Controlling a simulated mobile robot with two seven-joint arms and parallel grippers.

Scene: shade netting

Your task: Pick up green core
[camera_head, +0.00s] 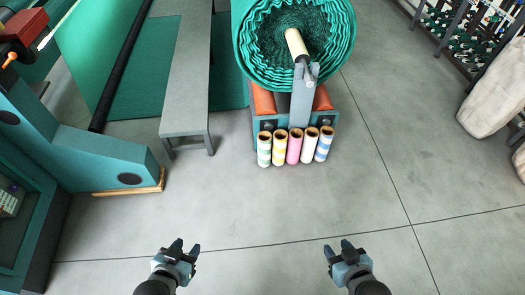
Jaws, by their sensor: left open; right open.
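The green core (264,151) is a short upright tube with pale green and white bands. It stands on the floor at the left end of a row of cores, in front of the teal roll stand. My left gripper (187,246) is open and empty, low in the picture, nearer to me and left of the green core. My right gripper (337,247) is open and empty, nearer to me and right of the row. Both are well apart from the cores.
Beside it stand a yellow core (280,149), a pink core (294,147), a whitish core (309,146) and a blue core (325,145). A large green netting roll (262,50) sits behind. A grey bench (186,90) and teal machine (105,160) are left. The floor between is clear.

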